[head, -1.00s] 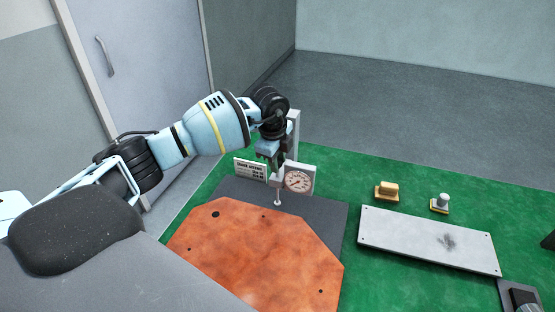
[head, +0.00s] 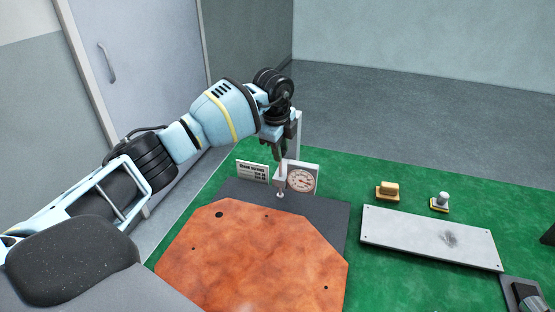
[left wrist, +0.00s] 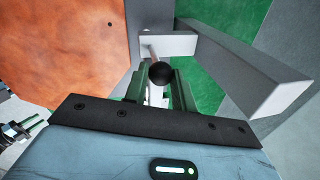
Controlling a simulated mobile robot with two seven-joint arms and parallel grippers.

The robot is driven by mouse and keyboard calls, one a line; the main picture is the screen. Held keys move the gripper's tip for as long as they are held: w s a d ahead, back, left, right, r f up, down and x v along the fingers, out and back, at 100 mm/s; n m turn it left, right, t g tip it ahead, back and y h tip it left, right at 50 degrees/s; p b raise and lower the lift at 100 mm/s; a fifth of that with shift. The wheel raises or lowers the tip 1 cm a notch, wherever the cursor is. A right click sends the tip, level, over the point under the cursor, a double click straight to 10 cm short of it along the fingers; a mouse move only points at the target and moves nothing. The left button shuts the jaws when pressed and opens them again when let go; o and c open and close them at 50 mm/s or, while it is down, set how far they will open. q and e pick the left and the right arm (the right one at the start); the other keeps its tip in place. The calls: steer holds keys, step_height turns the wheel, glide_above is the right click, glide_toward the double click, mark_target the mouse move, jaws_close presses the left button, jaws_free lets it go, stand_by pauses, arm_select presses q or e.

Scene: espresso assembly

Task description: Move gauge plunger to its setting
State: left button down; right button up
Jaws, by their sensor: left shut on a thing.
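The gauge (head: 302,179) is a white block with a round dial, standing at the back of the dark mat behind the orange plate. Its plunger (head: 280,193) is a thin pale upright rod with a small foot, above the mat near the plate's back edge. My left gripper (head: 282,150) is above the gauge's left side, shut on the plunger's upper part. In the left wrist view, the plunger's black ball knob (left wrist: 160,74) sits between the green fingers. The needle's exact reading is too small to tell.
A small sign (head: 252,171) with unreadable lines stands left of the gauge. A grey post (head: 296,135) rises behind it. The orange plate (head: 260,255) lies in front. A pale metal plate (head: 430,237), a wooden-topped piece (head: 388,190) and a knobbed piece (head: 440,201) lie right on the green mat.

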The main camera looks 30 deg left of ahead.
arm_select(q)
steer(key=shift+r, duration=0.15)
steer(key=c, duration=1.1)
jaws_free()
steer(key=shift+c, duration=0.2)
step_height(320, 180, up, 8)
steer(key=s, duration=0.1)
steer(key=shift+s+f, duration=0.2)
steer(key=shift+s, duration=0.05)
